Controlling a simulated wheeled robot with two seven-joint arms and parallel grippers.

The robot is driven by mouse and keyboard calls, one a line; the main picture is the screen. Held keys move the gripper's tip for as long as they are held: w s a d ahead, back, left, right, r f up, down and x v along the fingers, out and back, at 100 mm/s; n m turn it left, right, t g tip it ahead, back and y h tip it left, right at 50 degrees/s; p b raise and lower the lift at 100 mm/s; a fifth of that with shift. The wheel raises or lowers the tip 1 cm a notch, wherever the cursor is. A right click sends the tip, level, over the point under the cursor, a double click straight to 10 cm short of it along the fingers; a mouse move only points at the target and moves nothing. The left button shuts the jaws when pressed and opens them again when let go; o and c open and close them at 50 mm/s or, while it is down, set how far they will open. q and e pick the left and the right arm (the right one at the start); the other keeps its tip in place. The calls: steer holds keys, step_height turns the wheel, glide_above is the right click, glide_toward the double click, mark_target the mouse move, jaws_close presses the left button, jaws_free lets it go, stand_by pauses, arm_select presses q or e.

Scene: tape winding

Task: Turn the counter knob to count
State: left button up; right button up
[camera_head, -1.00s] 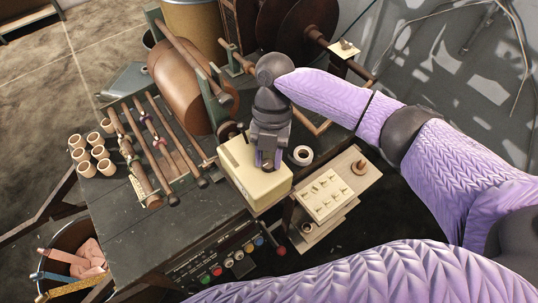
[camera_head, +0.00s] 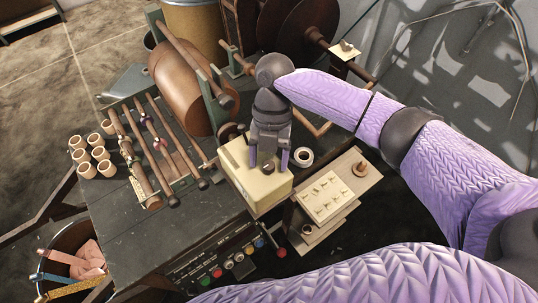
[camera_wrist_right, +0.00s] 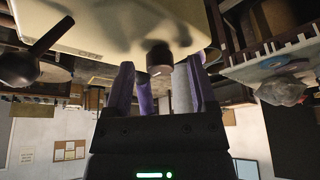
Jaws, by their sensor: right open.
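The counter is a cream box (camera_head: 258,190) at the front right corner of the dark machine table. A small dark round knob (camera_head: 268,168) stands on its top. My right gripper (camera_head: 268,161) is open above the box, with one finger on each side of the knob and a gap between. In the right wrist view, the knob (camera_wrist_right: 159,58) sits on the cream face (camera_wrist_right: 100,22), ahead of the spread fingers of the gripper (camera_wrist_right: 160,88). Whether a finger touches the knob cannot be told. My left gripper is out of view.
A pegged board (camera_head: 328,198) is at the lower right. Rollers (camera_head: 160,140) and wooden cores (camera_head: 88,160) are on the left. Buttons (camera_head: 217,271) line the table front. A dark ball-ended lever (camera_wrist_right: 25,65) shows beside the box.

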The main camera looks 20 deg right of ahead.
steer(key=v, duration=0.9)
steer(key=shift+r, duration=0.35)
steer(key=shift+w, duration=0.15)
